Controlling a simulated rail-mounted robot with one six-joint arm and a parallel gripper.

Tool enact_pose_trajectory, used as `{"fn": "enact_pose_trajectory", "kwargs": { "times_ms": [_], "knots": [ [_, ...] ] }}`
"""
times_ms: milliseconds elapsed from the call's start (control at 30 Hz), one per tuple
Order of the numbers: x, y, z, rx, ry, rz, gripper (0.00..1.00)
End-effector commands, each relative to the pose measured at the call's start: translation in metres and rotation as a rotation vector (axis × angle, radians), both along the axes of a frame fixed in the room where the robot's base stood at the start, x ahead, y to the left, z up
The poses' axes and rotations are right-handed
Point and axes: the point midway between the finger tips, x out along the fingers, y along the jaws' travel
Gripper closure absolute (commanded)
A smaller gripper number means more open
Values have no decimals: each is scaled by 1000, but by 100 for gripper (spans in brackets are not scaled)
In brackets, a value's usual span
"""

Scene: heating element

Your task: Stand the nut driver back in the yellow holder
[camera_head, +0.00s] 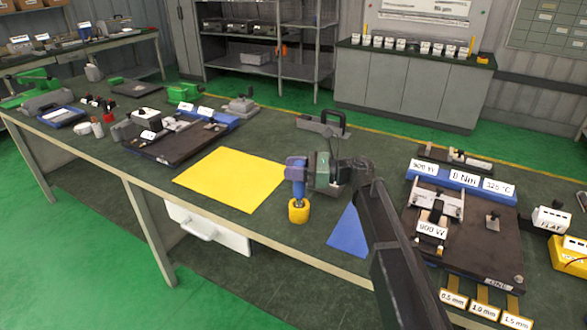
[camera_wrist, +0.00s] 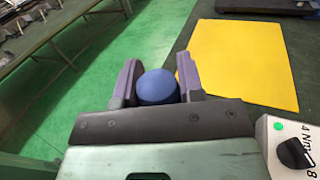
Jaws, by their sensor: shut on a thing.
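The nut driver's blue handle (camera_head: 299,191) hangs upright below my gripper (camera_head: 296,165) in the head view. In the wrist view its round blue top (camera_wrist: 157,87) sits between the two jaws of my gripper (camera_wrist: 158,80), which are shut on it. The yellow holder (camera_head: 299,211) is directly below the handle, near the front edge of the bench. The lower part of the nut driver is not visible. I cannot tell whether it is inside the holder or just in front of or above it.
A yellow mat (camera_head: 230,179) lies left of my gripper, and a blue mat (camera_head: 348,236) lies to the right. A grey unit with a dial (camera_wrist: 290,150) is close by in the wrist view. A dark fixture with labels (camera_head: 470,245) fills the right side.

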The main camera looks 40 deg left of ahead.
Motion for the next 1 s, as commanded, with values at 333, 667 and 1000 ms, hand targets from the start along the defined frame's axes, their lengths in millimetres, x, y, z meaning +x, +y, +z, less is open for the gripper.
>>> {"fn": "enact_pose_trajectory", "kwargs": {
  "times_ms": [333, 667, 1000],
  "knots": [
    [0, 0, -10, 1, 1, 0, 100],
    [0, 0, -18, 1, 1, 0, 100],
    [0, 0, -26, 1, 1, 0, 100]
  ]
}}
